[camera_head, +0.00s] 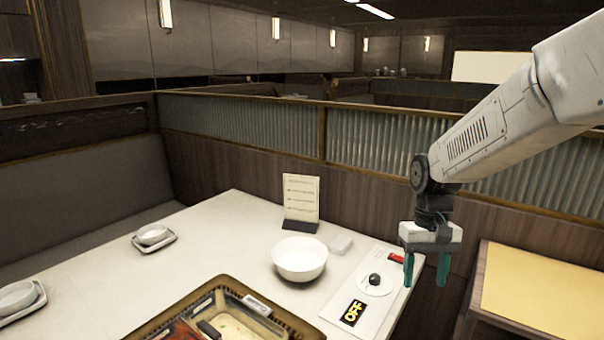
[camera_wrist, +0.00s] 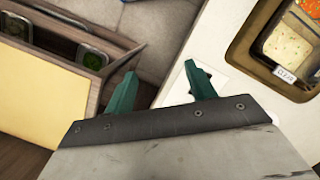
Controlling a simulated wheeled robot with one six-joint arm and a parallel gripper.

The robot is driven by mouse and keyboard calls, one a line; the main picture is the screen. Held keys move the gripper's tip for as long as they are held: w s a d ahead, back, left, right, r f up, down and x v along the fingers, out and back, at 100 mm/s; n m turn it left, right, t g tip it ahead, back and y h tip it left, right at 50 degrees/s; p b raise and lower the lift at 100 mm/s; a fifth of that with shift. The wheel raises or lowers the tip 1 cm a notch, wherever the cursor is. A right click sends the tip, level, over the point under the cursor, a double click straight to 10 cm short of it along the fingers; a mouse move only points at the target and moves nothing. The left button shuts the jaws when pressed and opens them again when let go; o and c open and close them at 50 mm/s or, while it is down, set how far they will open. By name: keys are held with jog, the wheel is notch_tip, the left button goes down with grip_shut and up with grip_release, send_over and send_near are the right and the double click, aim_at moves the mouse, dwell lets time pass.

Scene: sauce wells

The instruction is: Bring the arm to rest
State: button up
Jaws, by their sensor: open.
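My gripper (camera_head: 425,268) is open, with two green fingers apart and pointing down. In the head view it hangs at the right, by the right edge of the white table (camera_head: 110,282). The arm comes in from the upper right. In the wrist view the gripper (camera_wrist: 160,85) shows nothing between its fingers.
A white bowl (camera_head: 300,260), a menu stand (camera_head: 300,200) and a panel with a knob and an OFF label (camera_head: 353,313) are on the table. A framed pot (camera_head: 240,325) is at the front. A yellow-topped cabinet (camera_head: 545,295) stands right. A partition (camera_head: 390,145) runs behind.

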jog(key=s+r+t, duration=0.2)
jog(key=s+r, duration=0.2)
jog(key=s, duration=0.8)
jog(key=s+d+r+t, duration=0.1)
jog(key=s+r, duration=0.4)
jog(key=s, duration=0.7)
jog(key=shift+t, duration=0.4)
